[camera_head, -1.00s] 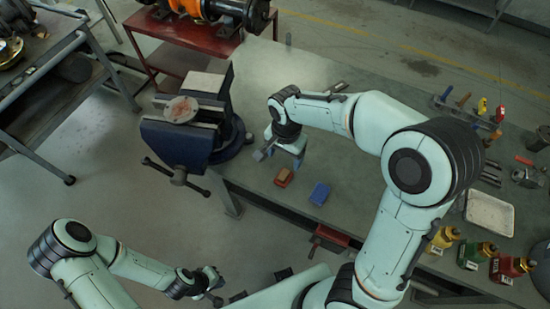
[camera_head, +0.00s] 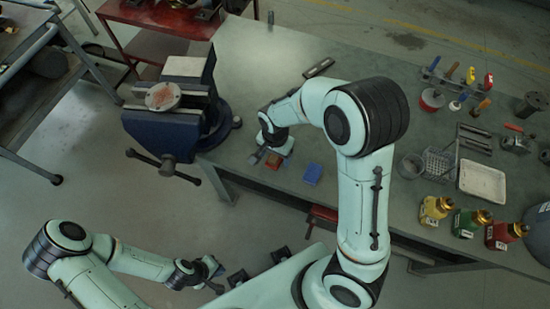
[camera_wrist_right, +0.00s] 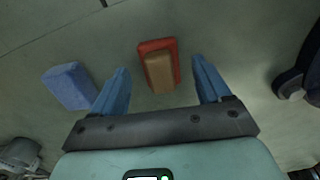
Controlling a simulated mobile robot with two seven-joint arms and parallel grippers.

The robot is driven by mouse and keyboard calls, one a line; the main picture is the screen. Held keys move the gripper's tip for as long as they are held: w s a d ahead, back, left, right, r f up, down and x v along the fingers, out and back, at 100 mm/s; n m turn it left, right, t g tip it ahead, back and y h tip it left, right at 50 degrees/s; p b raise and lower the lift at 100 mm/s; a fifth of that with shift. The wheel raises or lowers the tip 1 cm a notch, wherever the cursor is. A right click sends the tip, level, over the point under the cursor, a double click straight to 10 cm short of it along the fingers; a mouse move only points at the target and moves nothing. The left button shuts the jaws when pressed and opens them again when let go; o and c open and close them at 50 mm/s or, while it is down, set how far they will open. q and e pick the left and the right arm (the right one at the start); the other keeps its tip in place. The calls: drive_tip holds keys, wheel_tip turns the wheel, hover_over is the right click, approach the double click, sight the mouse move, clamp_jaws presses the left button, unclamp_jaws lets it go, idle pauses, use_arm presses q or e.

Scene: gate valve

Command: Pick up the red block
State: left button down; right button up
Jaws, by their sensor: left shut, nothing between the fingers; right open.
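The red block (camera_head: 272,163) lies on the grey workbench near its front edge, partly hidden by my right gripper in the head view. In the right wrist view the red block (camera_wrist_right: 170,46) shows a tan piece or face (camera_wrist_right: 159,74) over much of it. My right gripper (camera_head: 266,158) is open above the block. In the wrist view the block appears between its two blue fingers, with a gap on both sides; I cannot tell the exact height. My left gripper (camera_head: 213,275) is shut and empty at the lower left, away from the bench.
A blue block (camera_head: 313,174) lies right of the red one; it also shows in the wrist view (camera_wrist_right: 70,86). A blue vise (camera_head: 165,130) stands to the left. Bottles (camera_head: 468,223), a white tray (camera_head: 482,181) and tools occupy the bench's right side.

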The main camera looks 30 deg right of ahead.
drive_tip(key=shift+f, duration=0.7)
drive_tip(key=c, duration=1.2)
use_arm(q)
drive_tip(key=shift+f, duration=0.1)
